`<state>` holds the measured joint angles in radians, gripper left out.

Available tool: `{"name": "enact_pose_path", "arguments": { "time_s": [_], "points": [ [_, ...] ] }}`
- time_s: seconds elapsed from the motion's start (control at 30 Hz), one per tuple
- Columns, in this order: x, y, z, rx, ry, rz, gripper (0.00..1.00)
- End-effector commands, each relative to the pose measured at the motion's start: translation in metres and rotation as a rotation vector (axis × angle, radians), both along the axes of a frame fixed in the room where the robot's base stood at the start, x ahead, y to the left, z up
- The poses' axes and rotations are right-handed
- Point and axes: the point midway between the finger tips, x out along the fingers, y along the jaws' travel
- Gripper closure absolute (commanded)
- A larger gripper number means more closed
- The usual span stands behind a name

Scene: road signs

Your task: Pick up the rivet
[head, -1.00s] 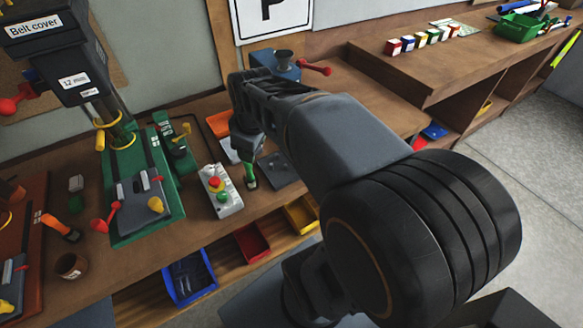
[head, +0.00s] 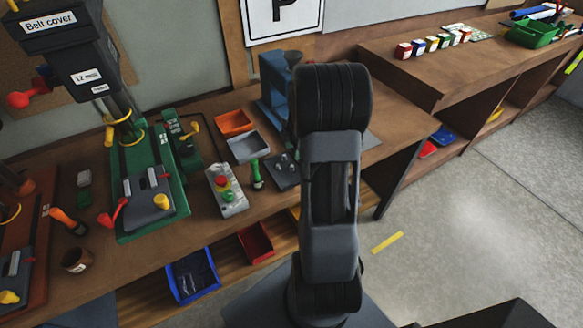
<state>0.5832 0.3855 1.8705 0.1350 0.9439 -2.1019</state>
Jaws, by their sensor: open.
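A dark plate (head: 283,182) lies on the bench just left of my arm. Small grey upright pieces (head: 284,164) stand on it; they may include the rivet, but they are too small to tell. My arm rises in front of the bench and covers the right part of the plate and what lies behind it. My gripper cannot be made out; the arm's upper links hide it.
A grey tray (head: 248,148), an orange tray (head: 233,123), a green-handled tool (head: 257,175) and a button box (head: 226,191) sit left of the plate. A blue machine (head: 275,85) stands behind. A green drill press (head: 150,190) is further left.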

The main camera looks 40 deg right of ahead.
Motion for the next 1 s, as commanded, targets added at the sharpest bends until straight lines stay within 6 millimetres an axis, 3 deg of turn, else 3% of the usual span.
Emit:
{"name": "enact_pose_path", "arguments": {
  "time_s": [0.1, 0.37, 0.7, 1.0],
  "points": [
    [0.0, 0.002, -0.014, 0.001, 0.001, 0.0, 0.51],
    [0.0, 0.004, -0.028, 0.001, 0.002, -0.001, 0.51],
    [0.0, 0.008, -0.069, 0.0, 0.001, -0.002, 0.51],
    [0.0, 0.009, -0.076, -0.001, -0.002, -0.001, 0.51]
  ]
}}
